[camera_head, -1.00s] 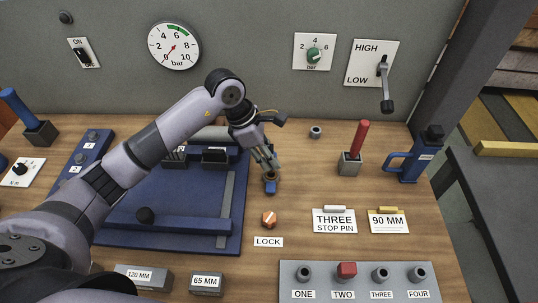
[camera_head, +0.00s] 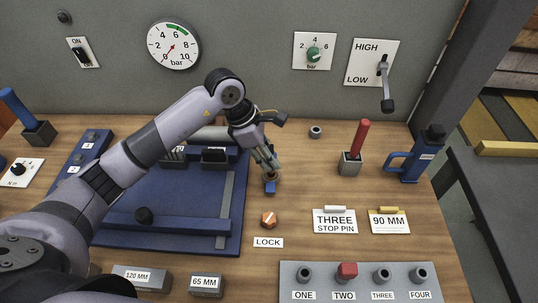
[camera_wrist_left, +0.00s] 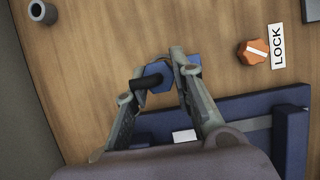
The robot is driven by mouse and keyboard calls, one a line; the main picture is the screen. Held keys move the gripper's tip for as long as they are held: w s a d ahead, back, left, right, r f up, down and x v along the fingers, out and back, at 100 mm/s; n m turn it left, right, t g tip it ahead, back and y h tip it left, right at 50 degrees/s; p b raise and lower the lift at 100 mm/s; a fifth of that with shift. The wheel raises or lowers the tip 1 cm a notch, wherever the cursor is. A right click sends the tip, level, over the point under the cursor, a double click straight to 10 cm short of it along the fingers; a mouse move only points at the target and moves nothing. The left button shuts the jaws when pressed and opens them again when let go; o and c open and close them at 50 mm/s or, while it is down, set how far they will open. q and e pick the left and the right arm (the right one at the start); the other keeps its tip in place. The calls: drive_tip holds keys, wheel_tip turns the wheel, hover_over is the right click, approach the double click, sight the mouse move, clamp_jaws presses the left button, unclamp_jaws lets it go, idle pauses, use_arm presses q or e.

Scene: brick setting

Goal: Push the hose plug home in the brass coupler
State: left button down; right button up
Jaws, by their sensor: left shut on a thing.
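My left gripper (camera_head: 267,170) reaches down to the bench right of the blue fixture, and its fingers are shut on the hose plug. In the left wrist view the fingers (camera_wrist_left: 166,80) sit either side of a short black hose-like piece (camera_wrist_left: 148,82) that meets a small blue block (camera_wrist_left: 160,71). The blue block (camera_head: 270,187) also shows just below the fingertips in the head view. I cannot pick out the brass coupler; the fingers cover the joint, and how deep the plug sits is hidden. My right gripper is not in view.
The blue fixture (camera_head: 185,195) lies left of the gripper. An orange LOCK knob (camera_head: 269,220) stands close in front. A small grey ring (camera_head: 316,131) lies behind to the right, and a red-handled lever (camera_head: 357,145) stands further right. The bench between them is clear.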

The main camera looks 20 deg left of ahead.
use_arm(q)
drive_tip(key=shift+f+b, duration=1.65)
drive_tip(key=shift+f, duration=0.05)
drive_tip(key=c, duration=1.7)
unclamp_jaws()
drive_tip(key=shift+r, duration=0.1)
drive_tip(key=o, duration=0.4)
drive_tip(key=o, duration=0.4)
drive_tip(key=shift+r+p, duration=1.8)
drive_tip(key=shift+r, duration=1.2)
